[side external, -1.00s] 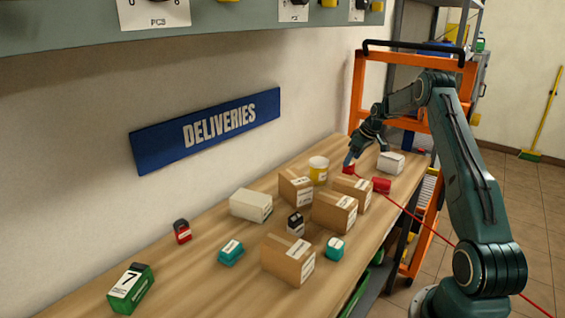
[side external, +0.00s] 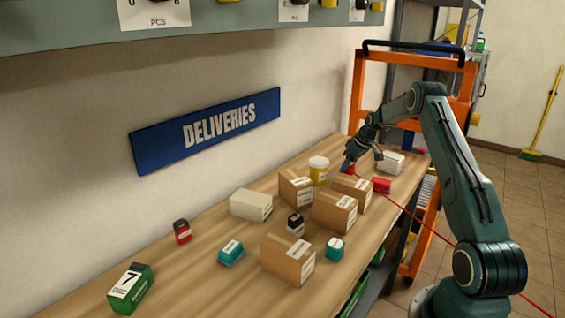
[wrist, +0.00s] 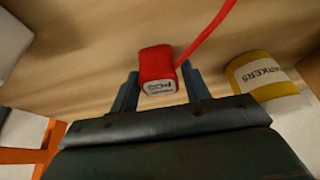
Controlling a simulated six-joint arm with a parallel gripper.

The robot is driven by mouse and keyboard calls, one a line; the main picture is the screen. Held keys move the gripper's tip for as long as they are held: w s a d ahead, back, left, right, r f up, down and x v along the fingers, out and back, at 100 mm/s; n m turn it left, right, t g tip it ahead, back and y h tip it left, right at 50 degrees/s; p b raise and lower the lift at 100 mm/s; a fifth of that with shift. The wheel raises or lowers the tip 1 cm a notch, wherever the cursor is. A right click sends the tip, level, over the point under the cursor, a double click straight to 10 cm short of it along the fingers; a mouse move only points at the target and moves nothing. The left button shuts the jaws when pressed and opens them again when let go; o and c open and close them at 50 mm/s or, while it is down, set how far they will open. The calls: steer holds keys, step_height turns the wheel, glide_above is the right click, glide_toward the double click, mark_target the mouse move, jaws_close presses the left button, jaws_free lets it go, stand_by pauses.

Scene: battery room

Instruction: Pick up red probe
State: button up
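In the wrist view my gripper (wrist: 160,76) is open, with one blue finger on each side of the probe and narrow gaps between. In the side view my gripper (side external: 363,162) is low over the far end of the bench. Its left finger hides much of the probe there, and a little red (side external: 350,171) shows beside it.
A yellow-and-white markers tub (wrist: 262,76) stands close to my right finger in the wrist view. Cardboard boxes (side external: 334,212), another red block (side external: 382,186) and a white box (side external: 391,163) are nearby. An orange cart (side external: 357,92) stands past the bench end.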

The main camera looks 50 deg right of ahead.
steer(key=c, duration=0.6)
steer(key=shift+c, duration=0.2)
steer(key=shift+r, duration=0.1)
step_height(320, 180, up, 20)
stand_by(0.3)
stand_by(0.5)
